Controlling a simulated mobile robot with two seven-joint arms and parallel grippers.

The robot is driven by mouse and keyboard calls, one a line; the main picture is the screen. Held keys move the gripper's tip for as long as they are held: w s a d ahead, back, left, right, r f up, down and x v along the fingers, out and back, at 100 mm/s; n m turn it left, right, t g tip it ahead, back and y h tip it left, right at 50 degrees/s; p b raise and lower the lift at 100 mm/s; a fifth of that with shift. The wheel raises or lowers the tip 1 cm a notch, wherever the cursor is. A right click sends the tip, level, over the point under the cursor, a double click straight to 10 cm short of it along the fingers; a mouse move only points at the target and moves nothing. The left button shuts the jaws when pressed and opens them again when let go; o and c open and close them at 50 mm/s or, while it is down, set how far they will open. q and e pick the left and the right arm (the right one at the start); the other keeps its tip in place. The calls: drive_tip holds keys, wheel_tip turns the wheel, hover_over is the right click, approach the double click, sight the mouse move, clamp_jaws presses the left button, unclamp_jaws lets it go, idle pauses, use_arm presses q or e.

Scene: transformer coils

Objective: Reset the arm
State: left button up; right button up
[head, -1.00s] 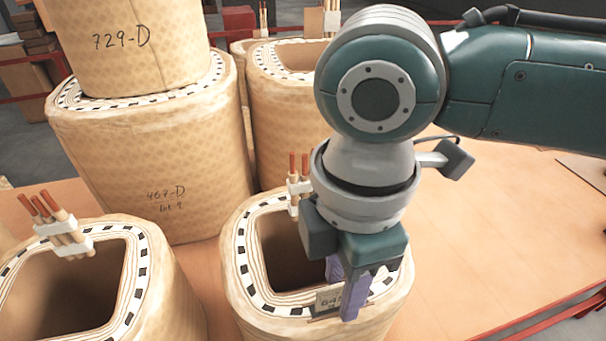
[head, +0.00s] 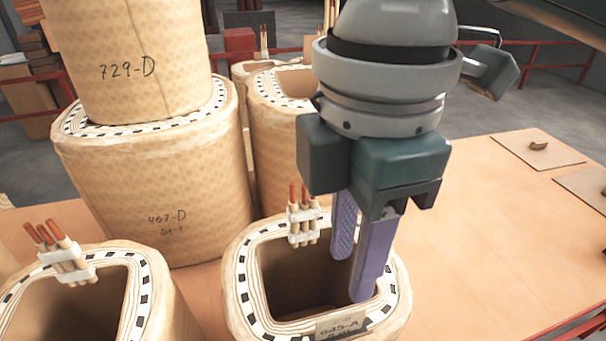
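My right gripper (head: 351,277) points down over the front middle coil (head: 245,290), with its two purple fingers apart and nothing visible between them. The fingers overlap the coil's opening and right rim in the picture; I cannot tell whether they touch it. A tag marked 645-A (head: 342,327) sits at the front rim of this coil, clear of the fingers. Copper leads in a white clamp (head: 303,215) stand at the coil's back rim. My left gripper is out of view.
A coil marked 467-D (head: 160,195) carries a coil marked 729-D (head: 125,50) at left. Another open coil (head: 165,310) with leads stands at front left. Square boards (head: 537,149) lie at right. The tabletop (head: 480,230) right of the gripper is mostly bare.

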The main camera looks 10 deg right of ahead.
drive_tip(key=s+a+m+t+y+p, duration=0.2)
drive_tip(key=s+a+m+y+p, duration=0.25)
drive_tip(key=a+m, duration=0.2)
drive_tip(key=s+d+r+m+t+h+p, duration=0.1)
drive_tip(key=s+d+m+h+p, duration=0.1)
drive_tip(key=s+d+m, duration=0.45)
drive_tip(key=s+d+r+m+t+h+p, duration=0.15)
drive_tip(key=d+m, duration=0.25)
drive_tip(key=d, duration=0.6)
wheel_tip(320, 180, up, 35)
drive_tip(key=p, duration=3.6)
drive_tip(key=shift+w+a+n+g+h, duration=0.15)
drive_tip(key=shift+a+n+g+h, duration=0.2)
drive_tip(key=shift+g+h, duration=0.1)
